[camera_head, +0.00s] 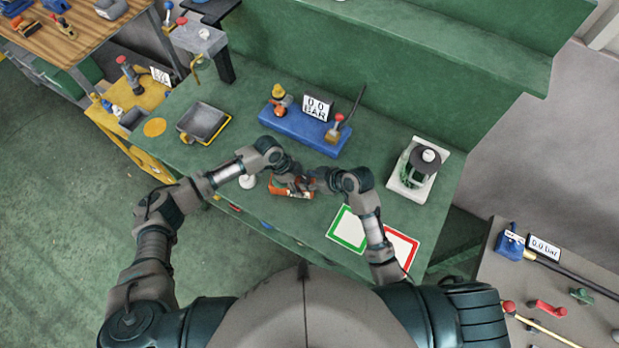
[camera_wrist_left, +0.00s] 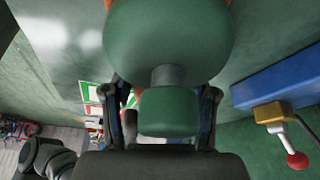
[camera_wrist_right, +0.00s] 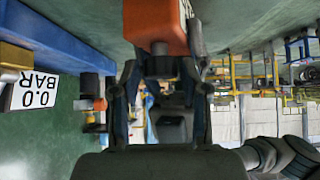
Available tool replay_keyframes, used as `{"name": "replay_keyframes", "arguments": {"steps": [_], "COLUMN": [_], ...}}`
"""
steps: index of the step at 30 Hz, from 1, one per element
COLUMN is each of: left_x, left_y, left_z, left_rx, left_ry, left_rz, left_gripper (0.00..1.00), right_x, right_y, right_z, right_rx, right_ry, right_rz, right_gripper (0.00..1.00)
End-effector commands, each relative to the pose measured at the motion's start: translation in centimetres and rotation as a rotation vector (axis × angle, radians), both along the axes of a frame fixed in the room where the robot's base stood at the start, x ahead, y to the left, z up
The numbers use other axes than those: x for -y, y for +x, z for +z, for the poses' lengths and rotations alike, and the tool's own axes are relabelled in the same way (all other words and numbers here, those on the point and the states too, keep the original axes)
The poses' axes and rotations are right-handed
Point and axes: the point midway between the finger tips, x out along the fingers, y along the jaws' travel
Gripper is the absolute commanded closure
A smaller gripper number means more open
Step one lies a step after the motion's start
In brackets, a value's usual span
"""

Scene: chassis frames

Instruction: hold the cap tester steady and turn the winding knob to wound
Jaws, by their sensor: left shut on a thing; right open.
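The cap tester (camera_head: 290,188), with an orange body, is above the front part of the green bench between my two grippers, which partly hide it. In the left wrist view a large green rounded part (camera_wrist_left: 168,40) joins by a grey neck to a small green block (camera_wrist_left: 168,112). My left gripper (camera_wrist_left: 163,105) is shut on that block. It also shows in the head view (camera_head: 284,172). My right gripper (camera_wrist_right: 160,85) is open at the orange body (camera_wrist_right: 155,25); a short peg and a dark piece, perhaps the winding knob (camera_wrist_right: 160,66), sit between its fingers. The knob's setting cannot be read.
A blue base (camera_head: 303,132) with a "0.0 BAR" sign stands behind the grippers. A black tray (camera_head: 204,123) is left, a white-based device (camera_head: 418,169) right. Green-framed (camera_head: 347,229) and red-framed (camera_head: 402,248) cards lie at the front right.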

Motion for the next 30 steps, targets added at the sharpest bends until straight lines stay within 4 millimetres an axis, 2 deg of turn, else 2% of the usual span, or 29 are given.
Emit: {"name": "replay_keyframes", "arguments": {"steps": [1,6,17,30], "left_x": [0.02,0.02,0.05,0.08], "left_y": [0.01,-0.01,-0.06,-0.12], "left_z": [0.04,0.04,0.04,0.02], "left_rx": [0.000,0.000,-0.001,-0.002], "left_ry": [-0.001,-0.001,-0.001,-0.001], "left_rz": [0.000,0.000,-0.001,-0.003], "left_gripper": [0.93,0.93,0.93,0.93], "right_x": [0.01,0.04,0.04,-0.37], "right_y": [0.00,0.02,-0.02,-0.38], "right_z": [0.02,0.04,0.00,-0.04], "right_rx": [0.000,0.001,0.002,-0.001], "right_ry": [0.000,0.000,-0.004,-0.003], "right_rz": [0.000,-0.001,-0.050,-0.373], "right_gripper": [0.57,1.00,1.00,1.00]}}
